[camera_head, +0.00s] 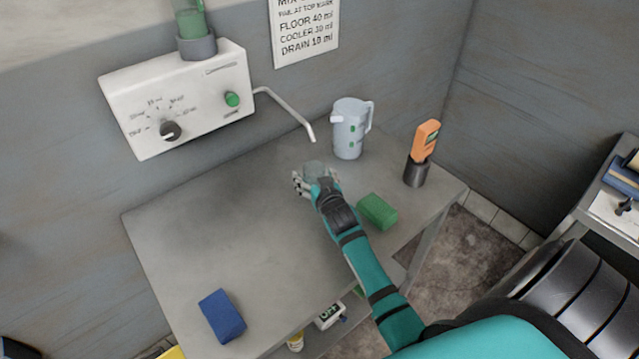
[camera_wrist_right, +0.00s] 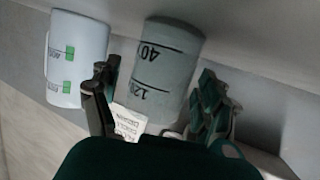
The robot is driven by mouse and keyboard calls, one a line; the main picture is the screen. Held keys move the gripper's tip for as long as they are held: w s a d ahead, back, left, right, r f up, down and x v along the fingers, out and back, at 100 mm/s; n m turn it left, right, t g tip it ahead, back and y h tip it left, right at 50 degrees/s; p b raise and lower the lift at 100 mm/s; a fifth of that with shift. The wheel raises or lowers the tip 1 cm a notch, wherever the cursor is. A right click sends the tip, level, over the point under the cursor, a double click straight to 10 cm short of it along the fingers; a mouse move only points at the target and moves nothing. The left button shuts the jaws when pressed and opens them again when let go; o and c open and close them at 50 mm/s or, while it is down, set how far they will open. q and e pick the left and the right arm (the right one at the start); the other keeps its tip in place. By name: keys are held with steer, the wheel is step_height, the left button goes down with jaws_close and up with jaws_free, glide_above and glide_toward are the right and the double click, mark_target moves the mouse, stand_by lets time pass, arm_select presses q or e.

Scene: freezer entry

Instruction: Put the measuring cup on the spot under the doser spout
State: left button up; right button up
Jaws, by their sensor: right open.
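The measuring cup (camera_head: 315,169) is a small grey translucent cup standing on the table just in front of the doser spout (camera_head: 291,112), near its tip. It also shows in the right wrist view (camera_wrist_right: 168,65) with black graduation marks. My right gripper (camera_head: 312,184) is open at the cup. In the right wrist view its fingers (camera_wrist_right: 155,100) stand on either side of the cup, and I cannot tell whether they touch it. The spot under the spout is not distinguishable. My left gripper is not in view.
A white jug (camera_head: 348,130) stands behind and right of the cup. A green sponge (camera_head: 377,211) lies beside my right forearm. An orange device sits in a dark holder (camera_head: 415,173) at the right. A blue block (camera_head: 221,316) lies front left. The table's left middle (camera_head: 210,230) is clear.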

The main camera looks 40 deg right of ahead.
steer(key=b+v, duration=0.1)
steer(key=v, duration=1)
steer(key=shift+s+r, duration=0.1)
steer(key=shift+s, duration=0.2)
